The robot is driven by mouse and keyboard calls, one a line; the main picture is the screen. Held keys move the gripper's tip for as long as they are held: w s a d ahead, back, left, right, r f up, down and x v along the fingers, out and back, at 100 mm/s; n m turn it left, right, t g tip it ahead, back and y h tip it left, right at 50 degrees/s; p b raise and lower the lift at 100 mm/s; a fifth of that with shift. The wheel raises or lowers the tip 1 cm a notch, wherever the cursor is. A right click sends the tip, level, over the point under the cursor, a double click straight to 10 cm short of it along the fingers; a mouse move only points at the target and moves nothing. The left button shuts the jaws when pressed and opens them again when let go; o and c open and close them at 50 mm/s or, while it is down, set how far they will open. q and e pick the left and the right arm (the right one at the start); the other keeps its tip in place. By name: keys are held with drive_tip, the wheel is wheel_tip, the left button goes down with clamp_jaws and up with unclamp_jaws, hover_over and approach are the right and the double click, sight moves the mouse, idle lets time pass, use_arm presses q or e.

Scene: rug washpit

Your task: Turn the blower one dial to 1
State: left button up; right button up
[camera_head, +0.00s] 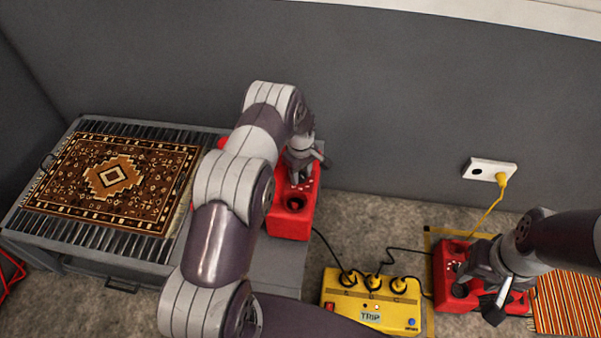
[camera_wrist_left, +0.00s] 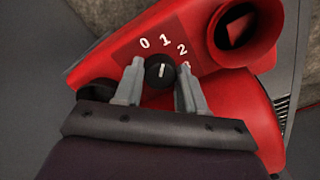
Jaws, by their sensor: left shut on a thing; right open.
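A red blower (camera_head: 290,222) sits at the right end of the grey bench, and its red body (camera_wrist_left: 235,90) fills much of the left wrist view. Its small black dial (camera_wrist_left: 160,71) has a white line pointing up, about at the printed 1, between 0 and 2. My left gripper (camera_wrist_left: 160,72) is shut on the dial, one finger on each side. In the head view my left gripper (camera_head: 302,176) is over the blower's top, and the dial is hidden there. My right gripper (camera_head: 478,298) is open over a second red blower (camera_head: 447,258) on the floor.
A patterned rug (camera_head: 115,182) lies on the slatted bench (camera_head: 110,257). A yellow power box (camera_head: 370,307) labelled TRIP has several black plugs in it. A yellow cord runs to the wall socket (camera_head: 490,170). A striped orange rug (camera_head: 570,303) lies at the lower right.

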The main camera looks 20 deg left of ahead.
sight(300, 175)
idle(0.5)
use_arm(q)
drive_tip(key=o, duration=0.8)
wheel_tip(300, 175, up, 13)
drive_tip(key=p, duration=0.1)
drive_tip(key=shift+f, duration=0.2)
